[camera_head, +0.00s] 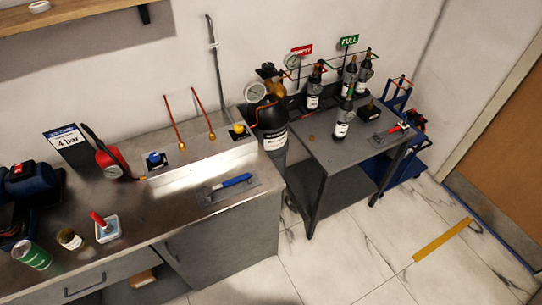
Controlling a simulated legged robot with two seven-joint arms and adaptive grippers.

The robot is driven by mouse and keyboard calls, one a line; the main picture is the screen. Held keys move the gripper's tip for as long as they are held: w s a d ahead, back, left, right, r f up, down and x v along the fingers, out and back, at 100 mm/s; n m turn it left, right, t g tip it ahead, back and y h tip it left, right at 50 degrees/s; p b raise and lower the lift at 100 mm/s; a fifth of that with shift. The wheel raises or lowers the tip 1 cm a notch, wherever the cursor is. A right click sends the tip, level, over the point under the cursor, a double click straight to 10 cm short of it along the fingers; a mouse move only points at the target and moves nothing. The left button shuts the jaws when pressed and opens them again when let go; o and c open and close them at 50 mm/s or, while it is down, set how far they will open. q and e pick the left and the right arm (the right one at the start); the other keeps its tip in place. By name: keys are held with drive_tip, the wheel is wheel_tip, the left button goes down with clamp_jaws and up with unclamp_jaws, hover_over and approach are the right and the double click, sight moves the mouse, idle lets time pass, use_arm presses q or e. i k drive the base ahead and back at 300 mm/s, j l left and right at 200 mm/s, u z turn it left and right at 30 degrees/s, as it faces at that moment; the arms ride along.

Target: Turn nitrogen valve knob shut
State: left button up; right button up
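A large black gas cylinder (272,118) with a white label stands between the steel bench and the grey side table; its label is too small to read. Brass-coloured fittings (275,88) sit on top, with a round white-faced gauge (255,93) on the left and another gauge (292,61) at the upper right. A dark knob-like part (266,70) tops the fittings; I cannot tell for certain that it is the valve knob, or how far it is turned. The cylinder's lower part is partly hidden. Neither of my grippers is in view.
The steel bench (165,205) holds a "4 bar" sign (66,140), copper pipes, a red tool, a blue-handled tool (231,182) and cans. Small bottles stand on the side table (340,160) near EMPTY and FULL signs. A blue trolley (405,160) is beyond it.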

sight(266, 67)
drive_tip(key=i+l+z, duration=0.15)
drive_tip(key=i+l, duration=0.25)
drive_tip(key=l, duration=0.15)
drive_tip(key=i+l+z, duration=0.15)
drive_tip(key=i+l, duration=0.25)
drive_tip(key=l, duration=0.15)
